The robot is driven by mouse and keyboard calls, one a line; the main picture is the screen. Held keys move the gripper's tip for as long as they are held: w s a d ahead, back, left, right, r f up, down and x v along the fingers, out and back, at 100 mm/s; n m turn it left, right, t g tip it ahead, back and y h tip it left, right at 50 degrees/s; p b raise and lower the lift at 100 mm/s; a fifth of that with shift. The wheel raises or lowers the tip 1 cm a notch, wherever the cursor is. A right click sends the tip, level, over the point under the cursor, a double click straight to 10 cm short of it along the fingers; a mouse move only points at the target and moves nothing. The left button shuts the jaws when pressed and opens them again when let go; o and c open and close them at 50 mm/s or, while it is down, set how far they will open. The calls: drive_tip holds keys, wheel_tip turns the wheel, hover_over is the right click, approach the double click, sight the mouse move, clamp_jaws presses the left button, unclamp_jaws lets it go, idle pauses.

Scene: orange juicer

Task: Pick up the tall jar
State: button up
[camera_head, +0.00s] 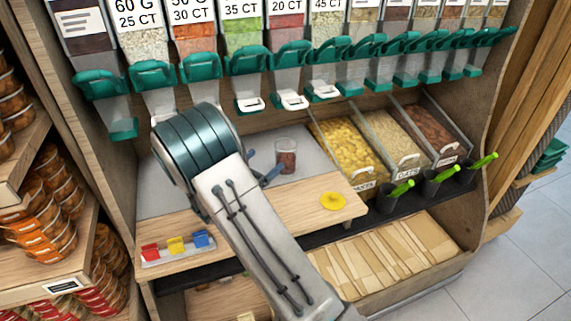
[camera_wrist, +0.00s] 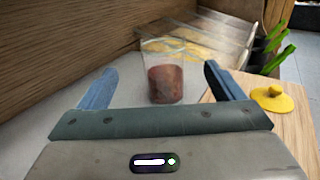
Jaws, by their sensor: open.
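The tall jar (camera_head: 286,158) is a clear container partly filled with something reddish-brown. It stands upright on the grey part of the counter, and the wrist view shows it (camera_wrist: 165,82) just beyond and between my finger tips. My gripper (camera_wrist: 160,85) is open, with one blue finger on each side of the jar's line and nothing held. In the head view my gripper (camera_head: 262,165) is mostly hidden behind my arm, with its blue fingers showing to the left of the jar.
A yellow knobbed lid (camera_head: 332,201) lies on the wooden counter to the right. Bins of pasta (camera_head: 350,147), oats and another dry food stand behind it. Green-spouted dispensers (camera_head: 247,61) hang above. Red, yellow and blue clips (camera_head: 176,246) sit at the counter's front left.

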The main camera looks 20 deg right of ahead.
sight(279, 149)
drive_tip(key=x, duration=0.8)
drive_tip(key=shift+x, duration=2.65)
drive_tip(key=shift+s+r, duration=0.2)
drive_tip(key=shift+r, duration=0.05)
drive_tip(key=c, duration=1.7)
drive_tip(key=shift+c, duration=0.2)
